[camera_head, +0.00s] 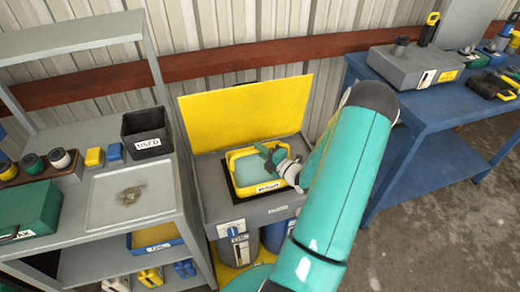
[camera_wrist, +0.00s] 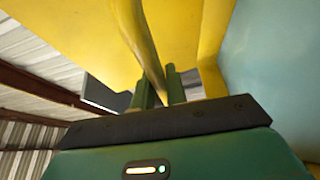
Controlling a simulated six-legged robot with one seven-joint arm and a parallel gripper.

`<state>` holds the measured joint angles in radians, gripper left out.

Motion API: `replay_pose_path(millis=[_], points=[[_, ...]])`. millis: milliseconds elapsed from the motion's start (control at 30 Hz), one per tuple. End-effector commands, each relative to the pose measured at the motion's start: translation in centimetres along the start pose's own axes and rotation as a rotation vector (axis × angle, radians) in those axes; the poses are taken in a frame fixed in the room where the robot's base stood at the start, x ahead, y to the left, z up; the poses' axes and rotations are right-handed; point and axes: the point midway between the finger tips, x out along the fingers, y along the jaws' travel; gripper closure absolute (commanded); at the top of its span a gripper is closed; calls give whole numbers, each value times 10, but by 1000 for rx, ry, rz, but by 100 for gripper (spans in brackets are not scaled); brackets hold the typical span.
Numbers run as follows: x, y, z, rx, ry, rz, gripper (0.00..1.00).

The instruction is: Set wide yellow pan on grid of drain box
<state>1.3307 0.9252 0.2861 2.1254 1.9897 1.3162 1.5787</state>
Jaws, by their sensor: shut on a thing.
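The wide yellow pan (camera_head: 236,181) has a pale blue inside and a small white label on its front. In the head view it is over the dark grid (camera_head: 227,185) of the grey drain box (camera_head: 213,209); I cannot tell whether it touches the grid. My gripper (camera_head: 275,156) is at the pan's far right side, shut on its rim. In the wrist view my gripper's green fingers (camera_wrist: 161,91) close around a thin yellow edge, with the pan's pale blue inside (camera_wrist: 285,70) at right. My arm hides the pan's right surroundings.
A yellow panel (camera_head: 245,113) stands upright behind the drain box. At left, a grey shelf unit holds a shallow tray (camera_head: 105,205) and a dark bin (camera_head: 147,131). At right, a blue table (camera_head: 445,110) carries a grey box (camera_head: 415,66) and tools.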

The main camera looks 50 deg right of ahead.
Motion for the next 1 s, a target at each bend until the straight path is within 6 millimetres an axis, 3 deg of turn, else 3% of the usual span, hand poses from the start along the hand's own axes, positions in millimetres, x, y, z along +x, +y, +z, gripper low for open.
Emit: replay_pose_path(millis=[433, 467, 567, 933, 1000], points=[[0, -6, 2, -2, -2, 4, 100], [-1, -6, 2, -2, -3, 2, 82], [0, -6, 2, -2, -2, 1, 64], [0, -2, 3, -3, -1, 1, 64], [-8, -3, 3, -1, -3, 1, 64]])
